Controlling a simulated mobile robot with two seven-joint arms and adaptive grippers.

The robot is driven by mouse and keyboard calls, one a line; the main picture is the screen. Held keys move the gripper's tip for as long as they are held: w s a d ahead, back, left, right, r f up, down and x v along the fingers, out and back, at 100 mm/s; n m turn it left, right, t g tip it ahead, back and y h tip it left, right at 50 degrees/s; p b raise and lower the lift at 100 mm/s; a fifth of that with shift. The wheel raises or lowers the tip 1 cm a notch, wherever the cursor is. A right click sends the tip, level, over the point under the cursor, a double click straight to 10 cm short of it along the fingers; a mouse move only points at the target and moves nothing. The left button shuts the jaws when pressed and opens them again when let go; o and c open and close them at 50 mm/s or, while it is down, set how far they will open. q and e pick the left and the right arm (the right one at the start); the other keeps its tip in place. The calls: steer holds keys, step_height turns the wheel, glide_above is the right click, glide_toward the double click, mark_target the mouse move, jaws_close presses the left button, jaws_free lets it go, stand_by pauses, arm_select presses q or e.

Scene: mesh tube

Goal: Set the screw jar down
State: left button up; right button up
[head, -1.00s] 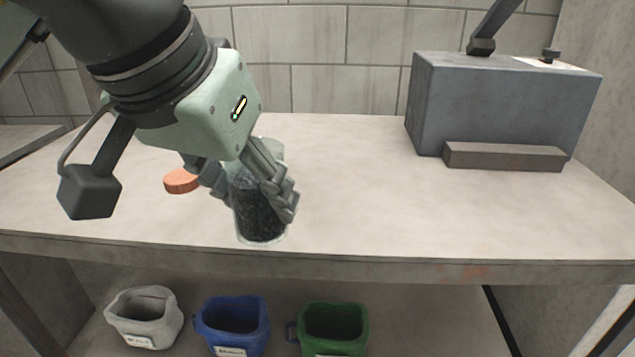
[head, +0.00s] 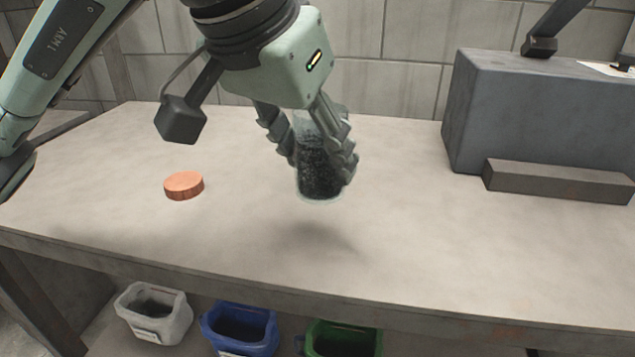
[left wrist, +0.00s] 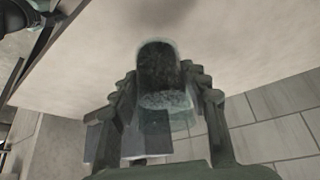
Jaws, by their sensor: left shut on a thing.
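The screw jar (head: 318,172) is clear, filled with dark screws, and hangs above the bench top with its shadow on the surface below and in front of it. My left gripper (head: 318,160) is shut on the jar, one finger on each side. In the left wrist view the jar (left wrist: 160,75) sits between the two fingers of the gripper (left wrist: 162,88). An orange-red round lid (head: 184,186) lies on the bench to the left of the jar. My right gripper is not in view.
The bench top (head: 420,240) is clear around the jar. A grey box (head: 540,115) with a dark block (head: 555,182) before it stands at the right. Below the front edge are a grey bin (head: 153,312), a blue bin (head: 240,328) and a green bin (head: 343,340).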

arm_select(q)
steer(key=w+f, duration=0.1)
steer(key=w, duration=0.1)
steer(key=w+f, duration=0.1)
steer(key=w, duration=0.1)
steer(key=w+f, duration=0.2)
steer(key=shift+w, duration=0.3)
steer(key=shift+w+f, duration=0.1)
step_height(320, 180, down, 3)
steer(key=shift+f, duration=0.4)
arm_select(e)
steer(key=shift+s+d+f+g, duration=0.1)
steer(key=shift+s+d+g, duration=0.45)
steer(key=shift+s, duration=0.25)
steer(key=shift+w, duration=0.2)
arm_select(q)
steer(key=shift+f, duration=0.15)
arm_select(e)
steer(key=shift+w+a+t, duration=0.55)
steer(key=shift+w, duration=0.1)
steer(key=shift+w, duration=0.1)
